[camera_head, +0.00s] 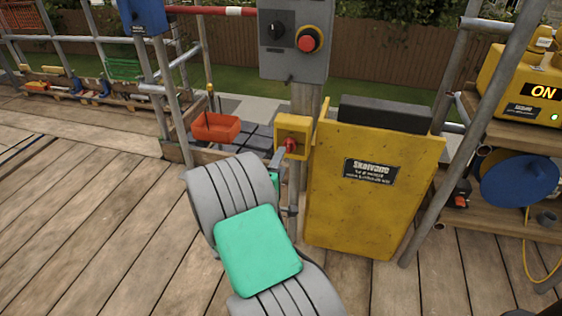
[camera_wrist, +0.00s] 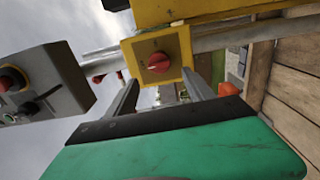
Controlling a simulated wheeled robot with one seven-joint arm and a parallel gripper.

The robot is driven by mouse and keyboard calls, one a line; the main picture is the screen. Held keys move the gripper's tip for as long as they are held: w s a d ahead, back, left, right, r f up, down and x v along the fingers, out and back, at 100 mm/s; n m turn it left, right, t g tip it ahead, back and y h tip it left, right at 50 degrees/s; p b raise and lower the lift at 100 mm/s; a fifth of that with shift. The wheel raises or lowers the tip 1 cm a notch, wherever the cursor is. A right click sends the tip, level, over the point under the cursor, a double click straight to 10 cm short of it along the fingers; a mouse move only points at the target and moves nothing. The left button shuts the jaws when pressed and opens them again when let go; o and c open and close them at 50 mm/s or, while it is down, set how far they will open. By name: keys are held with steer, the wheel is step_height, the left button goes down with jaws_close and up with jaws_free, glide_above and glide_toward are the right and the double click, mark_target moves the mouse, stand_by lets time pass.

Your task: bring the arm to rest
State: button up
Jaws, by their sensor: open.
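My gripper (camera_wrist: 165,98) shows in the wrist view with its two dark fingers apart and nothing between them. A yellow box with a red rotary knob (camera_wrist: 158,62) lies just beyond the fingertips in that view. In the head view my grey and green arm reaches forward to the same yellow box (camera_head: 292,137) on a post.
A grey control box with a red button (camera_head: 309,39) is above the yellow box. A yellow panel (camera_head: 370,190) stands to the right. An orange tray (camera_head: 215,127) is at the left. A slanting pole (camera_head: 470,130) and a blue reel (camera_head: 520,182) are at the right. Wooden decking (camera_head: 90,220) is clear at the left.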

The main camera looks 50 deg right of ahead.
steer(key=w+a+r+m+g+y+p, duration=0.1)
steer(key=w+a+r+m+y+p, duration=0.1)
steer(key=a+r+m+y+p, duration=0.35)
steer(key=w+a+r+m+g+y+p, duration=0.1)
steer(key=w+a+r+m+y+p, duration=0.1)
steer(key=a+r+p, duration=0.65)
steer(key=s+a+r+n+y+p, duration=0.1)
steer(key=s+a+r+y+p, duration=0.2)
steer(key=a, duration=0.6)
steer(key=s+a+r+n+g+y+p, duration=0.1)
steer(key=s+a+r+y+p, duration=0.2)
steer(key=a, duration=0.5)
steer(key=s+a+r+n+y+p, duration=0.1)
steer(key=s+a+r+y+p, duration=0.1)
steer(key=a+r, duration=0.4)
steer(key=a+y+p, duration=0.1)
steer(key=a+p, duration=0.1)
steer(key=a, duration=0.1)
steer(key=shift+s+a+r+g+p, duration=0.35)
steer(key=shift+s+g, duration=0.05)
